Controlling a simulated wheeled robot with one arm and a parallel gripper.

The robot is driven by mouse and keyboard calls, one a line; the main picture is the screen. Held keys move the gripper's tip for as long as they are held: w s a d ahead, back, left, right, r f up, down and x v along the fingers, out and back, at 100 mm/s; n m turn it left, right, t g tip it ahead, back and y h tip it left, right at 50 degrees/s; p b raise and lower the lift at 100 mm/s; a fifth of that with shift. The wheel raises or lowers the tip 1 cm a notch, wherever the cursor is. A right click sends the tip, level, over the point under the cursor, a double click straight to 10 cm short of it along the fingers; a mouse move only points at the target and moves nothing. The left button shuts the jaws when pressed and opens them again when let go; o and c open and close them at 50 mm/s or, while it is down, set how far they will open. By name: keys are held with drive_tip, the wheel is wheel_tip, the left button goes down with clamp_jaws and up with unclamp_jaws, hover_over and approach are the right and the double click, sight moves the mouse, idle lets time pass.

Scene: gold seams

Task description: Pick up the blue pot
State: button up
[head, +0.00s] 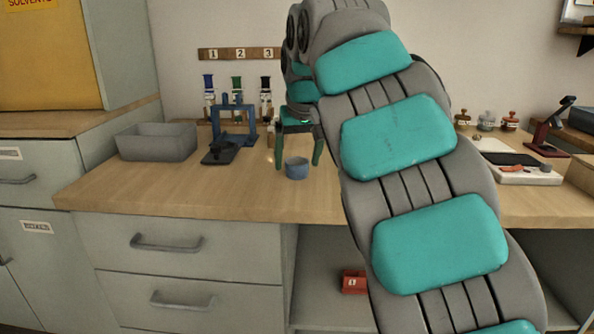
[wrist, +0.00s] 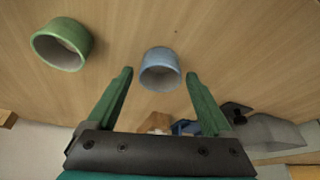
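The blue pot (head: 297,170) is a small, round, open-topped cup standing upright on the wooden counter. It also shows in the wrist view (wrist: 160,78), centred between my fingers, with its opening facing the camera. My gripper (head: 298,163) points down at the pot with its two green fingers spread. In the wrist view my gripper (wrist: 159,75) is open and empty. Clear space shows on both sides of the pot. I cannot tell exactly how far the fingertips are above or around it.
A green pot (wrist: 80,45) stands left of the blue one in the wrist view; my arm hides it in the head view. A grey bin (head: 157,147) and a blue stand (head: 248,125) are on the counter to the left. Bare counter lies in front.

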drive_tip(key=c, duration=1.2)
drive_tip(key=shift+r, duration=0.1)
